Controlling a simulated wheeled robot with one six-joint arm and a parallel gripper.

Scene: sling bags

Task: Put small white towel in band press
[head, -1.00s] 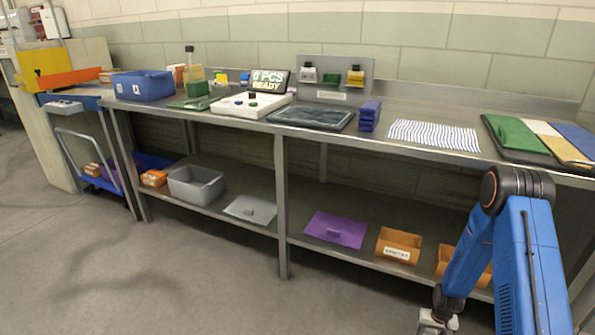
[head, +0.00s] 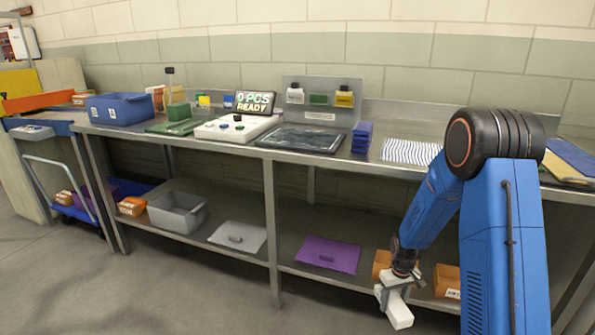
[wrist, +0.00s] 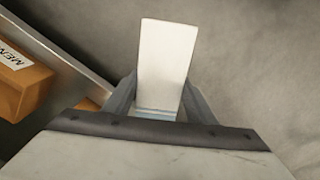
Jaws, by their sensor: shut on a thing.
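My gripper (head: 393,289) is shut on the small white towel (head: 399,312), a folded white strip that hangs below it in front of the lower shelf. In the wrist view the white towel (wrist: 166,55) stands out between the two grey fingers of my gripper (wrist: 160,103). On the bench, well away to the left, are a white unit (head: 232,128) with a "0 PCS READY" display (head: 254,102) and a green stand (head: 178,112) with a dark-topped post. I cannot tell which of these is the band press.
On the bench are a blue bin (head: 119,109), a dark tray (head: 302,138), a blue stack (head: 362,137) and a striped sheet (head: 411,152). The lower shelf holds a grey bin (head: 177,213), a purple sheet (head: 329,254) and orange bins. Floor in front is clear.

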